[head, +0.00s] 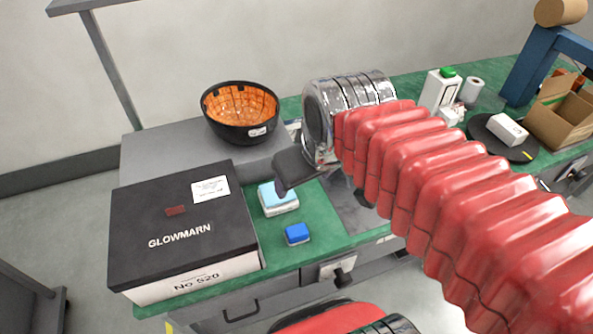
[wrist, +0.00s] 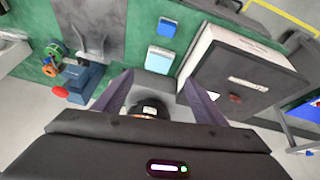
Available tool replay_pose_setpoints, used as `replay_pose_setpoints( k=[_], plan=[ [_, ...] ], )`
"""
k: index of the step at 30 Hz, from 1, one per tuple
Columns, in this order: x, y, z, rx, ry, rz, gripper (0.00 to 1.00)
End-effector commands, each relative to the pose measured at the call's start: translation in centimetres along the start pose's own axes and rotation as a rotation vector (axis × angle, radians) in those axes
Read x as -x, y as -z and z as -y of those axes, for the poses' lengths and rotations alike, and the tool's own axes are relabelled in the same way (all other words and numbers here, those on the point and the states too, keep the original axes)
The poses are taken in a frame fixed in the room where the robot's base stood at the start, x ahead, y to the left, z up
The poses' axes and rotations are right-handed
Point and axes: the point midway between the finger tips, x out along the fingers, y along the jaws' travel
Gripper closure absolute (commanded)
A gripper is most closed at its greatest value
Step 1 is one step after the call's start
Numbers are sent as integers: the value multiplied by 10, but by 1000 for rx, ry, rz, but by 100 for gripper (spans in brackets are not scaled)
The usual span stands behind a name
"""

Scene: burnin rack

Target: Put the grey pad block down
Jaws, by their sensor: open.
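I see no plainly all-grey block. A pale grey-white block with a light blue top (head: 278,199) sits on the green mat, right of the black box. It also shows in the wrist view (wrist: 159,60), just beyond and between my fingertips. Whether a finger touches the block cannot be told.
A small blue block (head: 297,234) lies nearer the front edge. The black GLOWMARN box (head: 185,218) stands close at left. A black bowl with orange inside (head: 240,112) stands on a grey surface behind. Green mat (head: 330,232) is bare right of the blue block.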

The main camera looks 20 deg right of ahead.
Motion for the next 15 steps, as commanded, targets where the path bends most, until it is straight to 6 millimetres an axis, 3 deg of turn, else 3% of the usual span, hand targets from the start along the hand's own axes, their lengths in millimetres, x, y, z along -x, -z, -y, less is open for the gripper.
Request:
replay_pose_setpoints(
  k=[6,15],
  plan=[
    [0,-29,9,-123,3,-41,35],
    [0,-33,10,-147,5,-45,35]
  ],
)
